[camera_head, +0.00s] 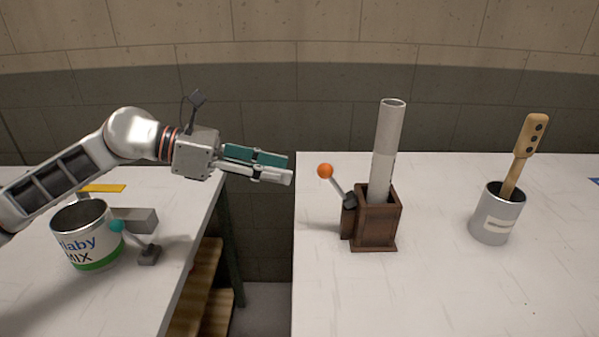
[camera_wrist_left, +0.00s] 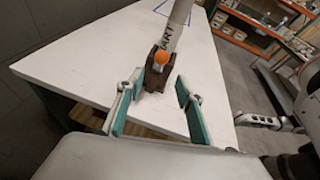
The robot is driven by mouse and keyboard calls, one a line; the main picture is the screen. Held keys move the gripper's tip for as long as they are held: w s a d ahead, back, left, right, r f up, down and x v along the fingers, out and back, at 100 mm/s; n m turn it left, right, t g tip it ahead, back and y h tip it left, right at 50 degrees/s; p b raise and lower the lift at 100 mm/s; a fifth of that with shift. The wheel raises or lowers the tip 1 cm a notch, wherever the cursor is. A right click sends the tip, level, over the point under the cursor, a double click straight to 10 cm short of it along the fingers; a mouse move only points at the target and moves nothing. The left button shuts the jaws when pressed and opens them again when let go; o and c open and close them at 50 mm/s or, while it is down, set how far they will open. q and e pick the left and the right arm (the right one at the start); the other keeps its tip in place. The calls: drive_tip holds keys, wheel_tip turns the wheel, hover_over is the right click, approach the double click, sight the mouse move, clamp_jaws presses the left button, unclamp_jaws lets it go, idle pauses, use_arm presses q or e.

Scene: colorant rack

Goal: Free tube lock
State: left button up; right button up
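A grey tube (camera_head: 387,150) stands upright, leaning slightly, in a dark wooden holder (camera_head: 376,222) on the right table. A lever with an orange ball (camera_head: 325,171) rises from the holder's left side, tilted left. In the left wrist view the orange ball (camera_wrist_left: 160,57) shows in front of the holder and the tube (camera_wrist_left: 177,27). My left gripper (camera_head: 289,168) is left of the ball, apart from it, over the gap between the tables. Its two green-padded fingers are open and empty (camera_wrist_left: 158,82). What may be my right gripper (camera_wrist_left: 262,121) is small in the left wrist view; its fingers are unclear.
A grey cup (camera_head: 490,226) with a wooden-handled tool (camera_head: 527,150) stands right of the holder. On the left table are a labelled can (camera_head: 88,235) and a lever with a teal ball (camera_head: 117,226). Shelves (camera_wrist_left: 255,30) stand in the background. The right table's front is clear.

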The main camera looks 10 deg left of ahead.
use_arm(q)
drive_tip(key=shift+v, duration=1.05)
